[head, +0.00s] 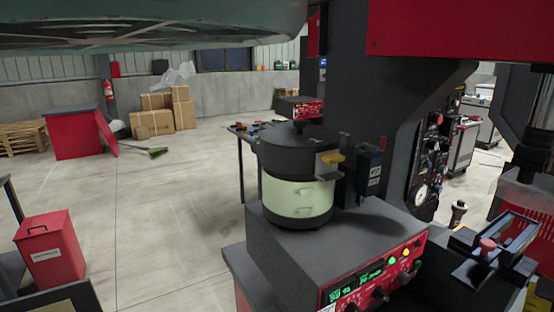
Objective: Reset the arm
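I cannot see my gripper in the head view, and no part I can surely call my arm shows. A round bowl feeder unit (297,200) with a dark top and a pale green band stands upright on a grey control box (290,245). The box has a red front panel (372,275) with lit green displays, knobs and a yellow lamp.
A large dark machine frame (345,90) with red covers rises behind the feeder. A green rounded body (150,22) hangs across the upper left. A red bin (50,248) stands at lower left. Cardboard boxes (165,112) sit far back. The floor (160,215) between is clear.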

